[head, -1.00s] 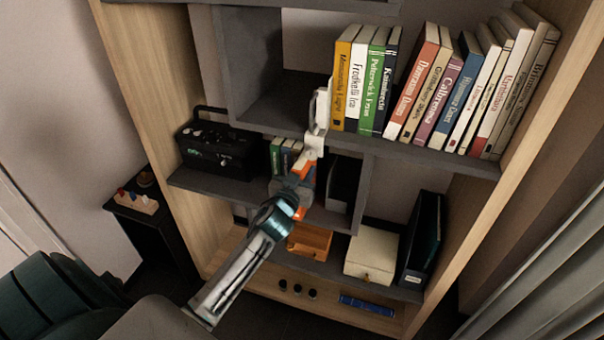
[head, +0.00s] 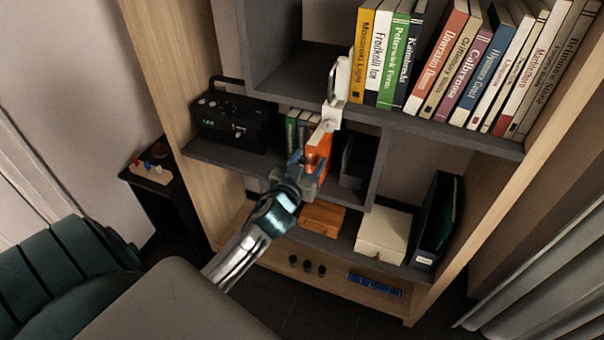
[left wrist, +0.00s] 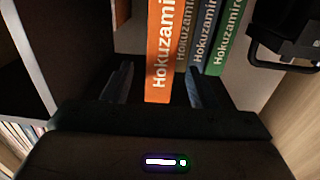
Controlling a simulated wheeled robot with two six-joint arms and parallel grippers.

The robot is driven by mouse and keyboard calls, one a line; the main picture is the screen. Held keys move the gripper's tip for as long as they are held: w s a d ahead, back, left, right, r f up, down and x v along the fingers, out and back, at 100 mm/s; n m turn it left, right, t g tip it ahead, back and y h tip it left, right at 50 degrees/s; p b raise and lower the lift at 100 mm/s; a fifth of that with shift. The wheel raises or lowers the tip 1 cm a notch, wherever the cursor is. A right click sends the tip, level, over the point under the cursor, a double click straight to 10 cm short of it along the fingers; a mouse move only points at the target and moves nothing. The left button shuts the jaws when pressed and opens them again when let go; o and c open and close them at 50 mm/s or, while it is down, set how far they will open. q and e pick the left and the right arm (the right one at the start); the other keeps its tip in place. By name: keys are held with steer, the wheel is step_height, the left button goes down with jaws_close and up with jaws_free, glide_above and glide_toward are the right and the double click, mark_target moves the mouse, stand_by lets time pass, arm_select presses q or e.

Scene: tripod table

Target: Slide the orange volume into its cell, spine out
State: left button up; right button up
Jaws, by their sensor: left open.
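The orange volume (head: 318,150) stands upright in the middle-shelf cell, to the right of several thinner books (head: 298,128) in a row. Its spine faces out, and the left wrist view shows the lettering on the orange spine (left wrist: 160,55). My left gripper (head: 301,163) is open in front of it. In the left wrist view its two fingers (left wrist: 156,86) stand on either side of the spine's lower end, with gaps showing on both sides. The back of the volume is hidden. My right gripper is in neither view.
A white fixture (head: 336,95) on the upper shelf edge hangs just above the cell. A black radio-like box (head: 237,122) stands left of the books. A dark holder (head: 358,160) stands to the right. An orange-brown box (head: 322,218) and cream box (head: 382,236) sit below.

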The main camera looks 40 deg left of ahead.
arm_select(q)
steer(key=shift+b+v, duration=0.3)
steer(key=shift+v, duration=1.55)
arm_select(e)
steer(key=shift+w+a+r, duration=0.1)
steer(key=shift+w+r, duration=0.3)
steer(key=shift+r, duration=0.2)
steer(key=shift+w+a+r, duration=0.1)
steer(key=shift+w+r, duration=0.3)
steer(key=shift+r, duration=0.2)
